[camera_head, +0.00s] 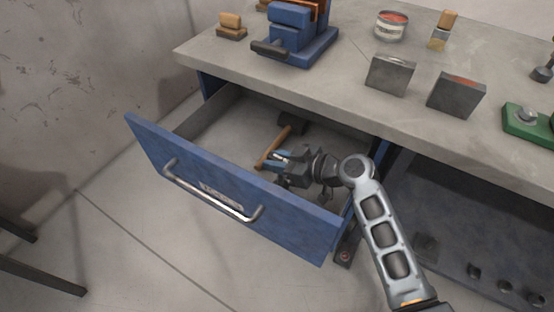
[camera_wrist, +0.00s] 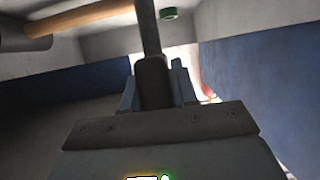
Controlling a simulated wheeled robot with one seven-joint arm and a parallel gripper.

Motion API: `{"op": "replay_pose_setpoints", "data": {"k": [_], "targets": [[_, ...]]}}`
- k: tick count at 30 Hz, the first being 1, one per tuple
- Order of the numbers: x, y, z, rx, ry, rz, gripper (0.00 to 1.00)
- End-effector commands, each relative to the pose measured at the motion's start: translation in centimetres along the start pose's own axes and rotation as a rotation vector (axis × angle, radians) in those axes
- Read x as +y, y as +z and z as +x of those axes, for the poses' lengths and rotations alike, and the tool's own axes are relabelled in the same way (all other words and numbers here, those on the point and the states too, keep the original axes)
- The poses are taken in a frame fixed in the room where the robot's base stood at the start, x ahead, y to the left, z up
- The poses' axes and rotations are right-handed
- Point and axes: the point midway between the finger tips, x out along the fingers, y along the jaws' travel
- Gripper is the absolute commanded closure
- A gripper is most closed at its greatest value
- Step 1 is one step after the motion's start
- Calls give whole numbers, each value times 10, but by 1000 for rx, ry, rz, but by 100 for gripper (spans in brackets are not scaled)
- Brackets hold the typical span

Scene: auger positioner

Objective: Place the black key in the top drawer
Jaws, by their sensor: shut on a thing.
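The blue top drawer (camera_head: 290,228) is pulled open below the workbench. My gripper (camera_head: 279,160) is inside the open drawer, near its right half and over the drawer floor. In the wrist view my gripper (camera_wrist: 155,88) is shut on a long dark thing, apparently the black key (camera_wrist: 152,72). The key has a thick black part between the blue fingers and a thinner shaft reaching away from them. In the head view I cannot make out the key clearly. I cannot tell whether it touches the drawer floor.
A hammer with a wooden handle (camera_head: 272,149) lies in the drawer just beyond my gripper; its handle also shows in the wrist view (camera_wrist: 82,17). The workbench top (camera_head: 330,75) overhangs the drawer's back and bears a blue vise (camera_head: 295,35). The drawer's left part is clear.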

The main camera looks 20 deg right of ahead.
Motion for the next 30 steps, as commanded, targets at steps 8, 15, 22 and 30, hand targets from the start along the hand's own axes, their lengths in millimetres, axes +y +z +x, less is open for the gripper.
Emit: {"op": "replay_pose_setpoints", "data": {"k": [8,15,22,30], "targets": [[0,3,1,-1,0,0,62],[0,3,1,-1,0,0,47],[0,0,0,0,0,0,47],[0,0,-39,0,2,1,47]]}}
